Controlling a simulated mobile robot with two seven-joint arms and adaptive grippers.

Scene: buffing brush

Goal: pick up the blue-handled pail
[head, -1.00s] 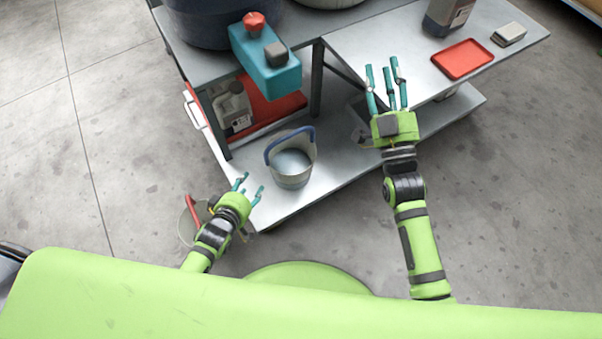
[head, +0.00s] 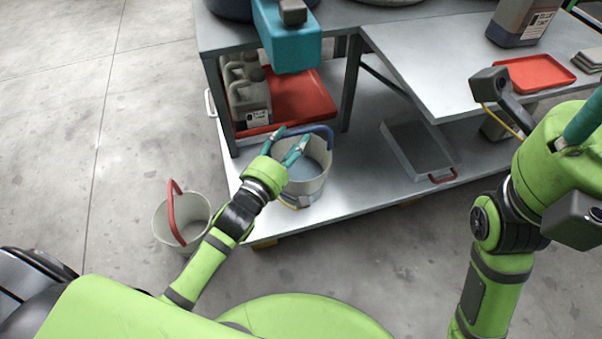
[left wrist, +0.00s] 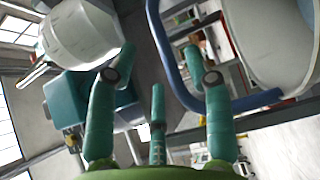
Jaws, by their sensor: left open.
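The blue-handled pail (head: 318,172) is a grey-white bucket on the lower shelf of the metal cart. Its blue handle stands up over the rim. My left gripper (head: 289,139) is open at the pail's left side, its fingers overlapping the rim near the handle in the head view. In the left wrist view, the blue handle (left wrist: 168,68) curves between my open fingers (left wrist: 158,52), beside the pail's wall (left wrist: 265,40). I cannot tell whether any finger touches it. My right gripper (head: 583,125) is at the right edge, partly cut off.
A red-handled pail (head: 180,222) stands on the floor left of the cart. Grey jugs (head: 250,98) and a red tray (head: 300,97) are behind the pail. A teal container (head: 288,40) overhangs above. A grey tray (head: 420,147) lies on the shelf to the right.

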